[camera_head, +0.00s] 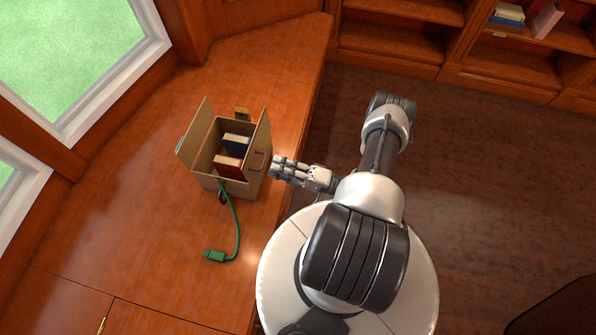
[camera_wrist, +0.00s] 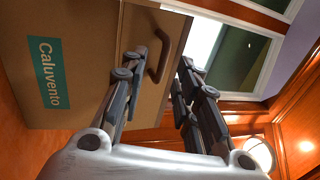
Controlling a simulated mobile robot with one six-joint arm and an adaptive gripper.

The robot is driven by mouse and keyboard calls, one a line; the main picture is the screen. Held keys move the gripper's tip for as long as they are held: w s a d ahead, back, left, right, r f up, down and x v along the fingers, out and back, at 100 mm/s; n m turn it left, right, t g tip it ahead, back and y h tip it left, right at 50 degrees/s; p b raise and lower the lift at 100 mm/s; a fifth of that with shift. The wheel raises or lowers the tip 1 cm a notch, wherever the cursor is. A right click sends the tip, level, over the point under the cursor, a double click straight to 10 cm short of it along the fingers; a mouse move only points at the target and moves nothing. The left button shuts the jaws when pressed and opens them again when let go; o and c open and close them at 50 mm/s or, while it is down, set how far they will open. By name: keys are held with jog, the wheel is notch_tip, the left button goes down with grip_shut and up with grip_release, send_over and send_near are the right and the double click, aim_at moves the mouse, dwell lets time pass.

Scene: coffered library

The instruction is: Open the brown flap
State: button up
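A brown cardboard box (camera_head: 240,188) stands on the wooden counter, its top open. One brown flap (camera_head: 194,134) stands up along its left side and another brown flap (camera_head: 264,132) along its right side. My gripper (camera_head: 273,168) is just right of the box, pointing at this face. In the wrist view its fingers (camera_wrist: 163,58) are apart, with the handle seen between the tips; contact cannot be told.
Red and blue books (camera_head: 231,158) sit inside the box. A green cable (camera_head: 237,225) hangs from its front to a plug on the counter (camera_head: 150,250). Windows are left, shelves (camera_head: 470,50) at the back. The counter's front-left is clear.

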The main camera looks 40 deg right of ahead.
jog(key=v, duration=1)
jog(key=shift+s, duration=0.15)
